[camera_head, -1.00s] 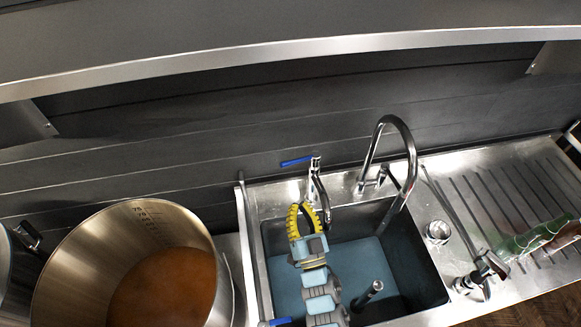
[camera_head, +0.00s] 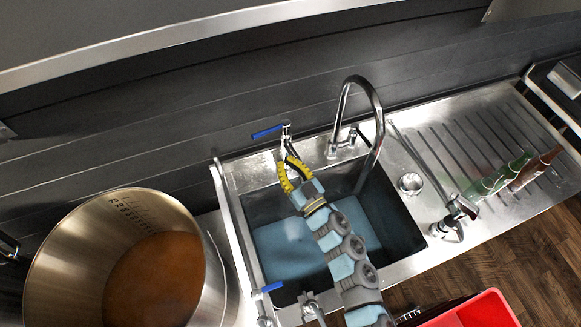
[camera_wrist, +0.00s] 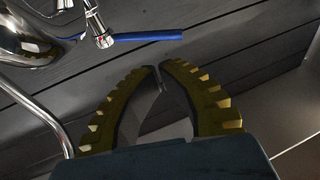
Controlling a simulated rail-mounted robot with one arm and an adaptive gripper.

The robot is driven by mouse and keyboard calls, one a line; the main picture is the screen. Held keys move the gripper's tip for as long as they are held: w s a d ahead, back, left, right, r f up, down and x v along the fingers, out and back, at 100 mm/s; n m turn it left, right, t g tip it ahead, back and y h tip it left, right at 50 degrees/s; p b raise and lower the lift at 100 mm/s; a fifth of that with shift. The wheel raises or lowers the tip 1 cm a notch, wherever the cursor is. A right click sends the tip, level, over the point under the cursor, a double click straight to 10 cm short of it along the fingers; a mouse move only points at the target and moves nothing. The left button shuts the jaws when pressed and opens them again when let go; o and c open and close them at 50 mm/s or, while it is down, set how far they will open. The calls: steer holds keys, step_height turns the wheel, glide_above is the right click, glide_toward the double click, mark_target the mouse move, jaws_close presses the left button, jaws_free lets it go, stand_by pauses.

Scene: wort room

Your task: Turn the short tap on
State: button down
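The short tap (camera_head: 286,140) stands at the back left of the sink, with a blue lever (camera_head: 268,132) pointing left from its top. In the wrist view the blue lever (camera_wrist: 148,37) shows beyond my fingertips, joined to a chrome valve body (camera_wrist: 100,32). My gripper (camera_head: 287,160) has yellow-and-black curved fingers and is just in front of the short tap, partly covering its spout. In the wrist view my gripper (camera_wrist: 160,70) has its fingertips nearly together, with only a thin gap and nothing between them. The lever appears apart from the fingertips.
A tall gooseneck tap (camera_head: 378,110) rises right of the short tap. A big steel pot (camera_head: 60,250) of brown liquid stands left of the sink (camera_head: 400,225). Another blue-levered fitting (camera_head: 268,289) is at the front. Green (camera_head: 497,178) and brown (camera_head: 537,165) bottles lie on the drainboard.

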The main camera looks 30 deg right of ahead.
mark_target(271, 130)
steer(key=p+x, duration=0.2)
steer(key=x, duration=0.7)
steer(key=shift+w+d, duration=0.1)
stand_by(0.3)
